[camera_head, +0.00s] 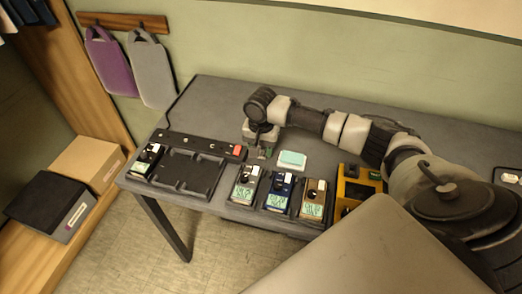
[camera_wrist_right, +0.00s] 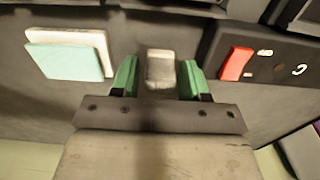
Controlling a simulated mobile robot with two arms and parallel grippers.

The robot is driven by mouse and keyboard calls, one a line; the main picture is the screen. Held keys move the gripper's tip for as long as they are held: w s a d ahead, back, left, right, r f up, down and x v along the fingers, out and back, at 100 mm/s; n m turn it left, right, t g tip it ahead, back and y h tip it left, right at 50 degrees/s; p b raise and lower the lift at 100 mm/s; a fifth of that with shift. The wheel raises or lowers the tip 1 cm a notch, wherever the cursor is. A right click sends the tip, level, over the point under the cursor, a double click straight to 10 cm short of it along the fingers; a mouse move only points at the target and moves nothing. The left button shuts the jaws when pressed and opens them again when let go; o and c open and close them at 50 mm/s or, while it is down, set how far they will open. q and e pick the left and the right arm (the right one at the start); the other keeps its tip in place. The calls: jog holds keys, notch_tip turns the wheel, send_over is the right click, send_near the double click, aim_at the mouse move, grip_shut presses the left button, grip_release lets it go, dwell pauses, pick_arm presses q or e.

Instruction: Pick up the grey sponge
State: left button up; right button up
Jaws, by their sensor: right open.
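The grey sponge (camera_wrist_right: 160,66) is a small light grey block on the dark table in the right wrist view. My right gripper (camera_wrist_right: 160,80) is open, with one green-padded finger on each side of it. Narrow gaps show between the pads and the block, so it is not clasped. In the head view my right gripper (camera_head: 260,152) points down over the table, left of a mint-coloured block; the grey sponge is hard to make out there under the wrist. My left gripper is not in view.
A mint block on a white base (camera_head: 292,160) lies close to the right of the gripper. A black tray (camera_head: 186,170) with a red-ended bar (camera_head: 200,143) is at the left. Several small devices with displays (camera_head: 278,192) line the front edge, beside a yellow one (camera_head: 352,188).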

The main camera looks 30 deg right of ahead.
jog(key=shift+f, duration=0.65)
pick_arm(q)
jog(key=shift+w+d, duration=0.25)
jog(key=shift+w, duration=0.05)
pick_arm(e)
jog(key=c, duration=0.7)
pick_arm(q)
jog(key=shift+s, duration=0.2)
pick_arm(e)
jog(key=shift+r, duration=0.15)
jog(key=shift+r, duration=0.3)
jog(key=r, duration=0.1)
jog(key=s+r, duration=0.1)
jog(key=r, duration=0.1)
jog(key=shift+d+r, duration=0.15)
jog(key=shift+r, duration=0.15)
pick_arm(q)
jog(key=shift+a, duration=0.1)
pick_arm(e)
jog(key=s+r, duration=0.2)
jog(key=s, duration=0.1)
jog(key=s+d+r, duration=0.1)
jog(key=s+r, duration=0.1)
jog(key=s, duration=0.2)
jog(key=s+r, duration=0.2)
jog(key=s, duration=0.1)
jog(key=shift+s+d+r, duration=0.25)
jog(key=shift+s+d, duration=0.05)
